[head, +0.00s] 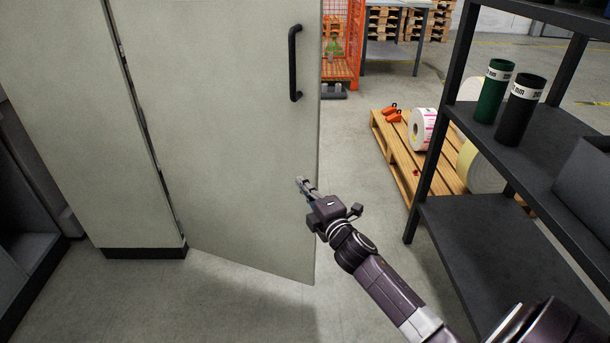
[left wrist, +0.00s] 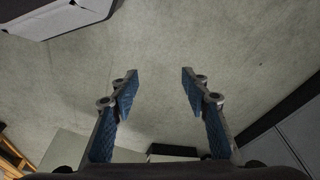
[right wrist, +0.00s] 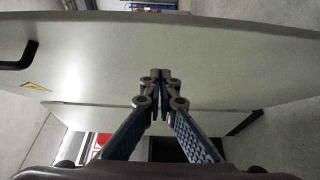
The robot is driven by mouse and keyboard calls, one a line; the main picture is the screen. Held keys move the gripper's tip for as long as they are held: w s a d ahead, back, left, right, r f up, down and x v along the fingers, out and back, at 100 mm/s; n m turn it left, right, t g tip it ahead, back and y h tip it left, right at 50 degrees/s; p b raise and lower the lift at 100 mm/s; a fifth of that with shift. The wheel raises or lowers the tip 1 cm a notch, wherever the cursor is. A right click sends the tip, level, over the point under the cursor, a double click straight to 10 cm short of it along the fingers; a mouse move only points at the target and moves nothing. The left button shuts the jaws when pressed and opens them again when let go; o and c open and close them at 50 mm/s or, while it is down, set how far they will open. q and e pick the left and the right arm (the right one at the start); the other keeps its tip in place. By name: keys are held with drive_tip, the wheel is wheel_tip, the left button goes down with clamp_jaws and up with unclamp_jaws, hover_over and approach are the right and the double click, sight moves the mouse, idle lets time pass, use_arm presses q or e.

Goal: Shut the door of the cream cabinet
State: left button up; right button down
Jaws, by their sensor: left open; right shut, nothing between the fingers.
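The cream cabinet (head: 70,130) stands at the left of the head view. Its door (head: 225,130) is open, swung out from the cabinet, with a dark gap along its left side. A black bar handle (head: 294,65) is near the door's free right edge. My right gripper (head: 303,185) is shut and empty, in front of the door near that edge and below the handle. In the right wrist view the fingers (right wrist: 160,76) overlap the pale door panel (right wrist: 220,65); contact cannot be told. My left gripper (left wrist: 155,78) is open and empty above bare floor.
A dark shelf rack (head: 540,165) with a green tube (head: 494,92) and a black tube (head: 519,110) stands at the right. A wooden pallet (head: 402,158) with label rolls lies behind it.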

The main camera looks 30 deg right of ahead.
sight(300, 165)
use_arm(q)
drive_tip(key=shift+w+r+b, duration=0.15)
drive_tip(key=shift+r+b, duration=0.15)
drive_tip(key=shift+r, duration=1)
use_arm(e)
drive_tip(key=shift+w+d, duration=0.85)
drive_tip(key=shift+w, duration=0.15)
drive_tip(key=shift+w+d, duration=0.8)
drive_tip(key=shift+w, duration=0.2)
drive_tip(key=shift+d, duration=0.1)
